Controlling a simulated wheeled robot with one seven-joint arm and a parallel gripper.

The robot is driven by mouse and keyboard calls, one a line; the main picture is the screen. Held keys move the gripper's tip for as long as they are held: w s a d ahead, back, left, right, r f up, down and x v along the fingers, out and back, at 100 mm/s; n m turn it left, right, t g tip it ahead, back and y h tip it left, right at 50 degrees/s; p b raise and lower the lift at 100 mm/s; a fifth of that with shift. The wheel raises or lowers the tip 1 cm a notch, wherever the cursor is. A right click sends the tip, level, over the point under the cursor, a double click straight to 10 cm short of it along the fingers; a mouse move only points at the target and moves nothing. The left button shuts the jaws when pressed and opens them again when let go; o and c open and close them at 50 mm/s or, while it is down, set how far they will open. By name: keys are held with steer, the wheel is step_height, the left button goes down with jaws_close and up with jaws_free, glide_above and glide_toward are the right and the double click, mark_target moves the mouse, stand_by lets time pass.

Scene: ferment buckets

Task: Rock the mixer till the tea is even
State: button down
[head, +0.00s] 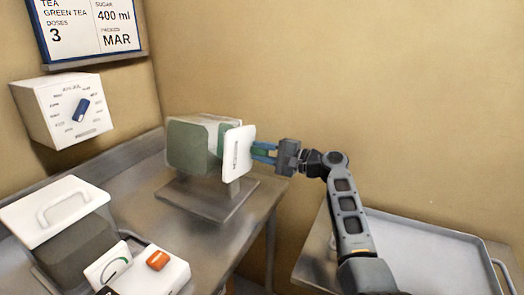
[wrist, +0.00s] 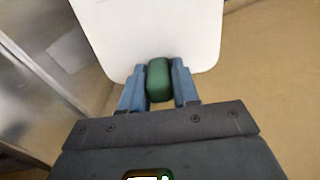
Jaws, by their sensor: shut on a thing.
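The mixer (head: 205,147) stands on a grey base plate (head: 205,202) on the metal bench. It has a greenish tank with a paler end section and a white panel (head: 238,152) on its right side. The white panel also fills the top of the wrist view (wrist: 150,30). A green handle (wrist: 159,80) sticks out from the panel. My gripper (head: 264,152) is at the right of the mixer, its blue fingers shut on the green handle, one finger on each side. The tea inside cannot be made out clearly.
A white-lidded grey container (head: 75,250) and a white device with an orange button (head: 158,260) stand at the front left. A dial box (head: 65,110) and a recipe board (head: 90,28) hang on the wall. A tray (head: 425,255) lies at the right, beyond a gap.

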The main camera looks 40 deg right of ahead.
steer(key=shift+f, duration=0.1)
steer(key=c, duration=0.9)
jaws_free()
steer(key=shift+b+v, duration=0.7)
steer(key=shift+v, duration=3.25)
